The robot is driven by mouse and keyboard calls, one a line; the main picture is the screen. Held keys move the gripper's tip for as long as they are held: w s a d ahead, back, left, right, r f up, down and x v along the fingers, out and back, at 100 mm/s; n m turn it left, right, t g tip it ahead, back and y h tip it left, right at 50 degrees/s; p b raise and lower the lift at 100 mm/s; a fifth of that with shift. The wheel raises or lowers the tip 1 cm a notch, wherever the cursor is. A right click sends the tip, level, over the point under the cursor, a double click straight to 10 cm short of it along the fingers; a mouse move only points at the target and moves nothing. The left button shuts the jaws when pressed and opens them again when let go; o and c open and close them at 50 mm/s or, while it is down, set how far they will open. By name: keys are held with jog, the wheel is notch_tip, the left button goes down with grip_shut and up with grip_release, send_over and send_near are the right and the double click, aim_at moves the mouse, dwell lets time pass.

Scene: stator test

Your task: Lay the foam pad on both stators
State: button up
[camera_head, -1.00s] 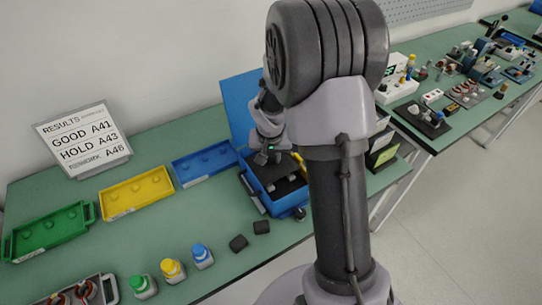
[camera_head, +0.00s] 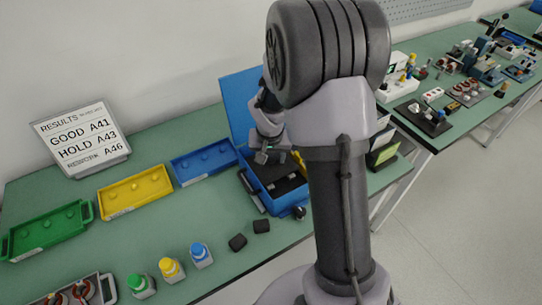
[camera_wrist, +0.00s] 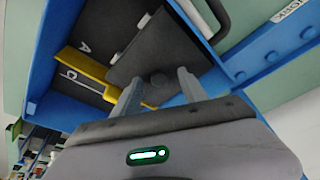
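A dark square foam pad (camera_wrist: 160,45) with a small round knob lies in the blue case in the wrist view. My gripper (camera_wrist: 159,78) is open, its two fingers apart on either side of the knob, with a gap to it. In the head view my gripper (camera_head: 265,157) is over the blue case (camera_head: 254,192), whose lid stands up behind. I cannot see any stator under the pad.
A yellow strip (camera_wrist: 88,66) and dark floor areas lettered A and C show beside the pad. Green (camera_head: 48,230), yellow (camera_head: 135,193) and blue (camera_head: 205,160) trays stand to the left. Three capped bottles and two small dark blocks (camera_head: 238,242) lie in front.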

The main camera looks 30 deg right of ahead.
jog(key=shift+r, duration=0.1)
jog(key=p+v, duration=0.5)
jog(key=v, duration=1.2)
jog(key=shift+p, duration=0.4)
jog(key=shift+w+r, duration=0.1)
jog(key=s+a+r+n+t+y+b, duration=0.1)
jog(key=s+a+r+b, duration=0.1)
jog(key=s+a, duration=0.5)
jog(key=s+a+r+n+t+y+b, duration=0.1)
jog(key=s+a+r, duration=0.3)
jog(key=s+a, duration=0.4)
jog(key=s+t+y+b, duration=0.1)
jog(key=s, duration=0.3)
jog(key=shift+a+r+y+b, duration=0.25)
jog(key=shift+r+y+b, duration=0.05)
jog(key=shift+r+b, duration=0.1)
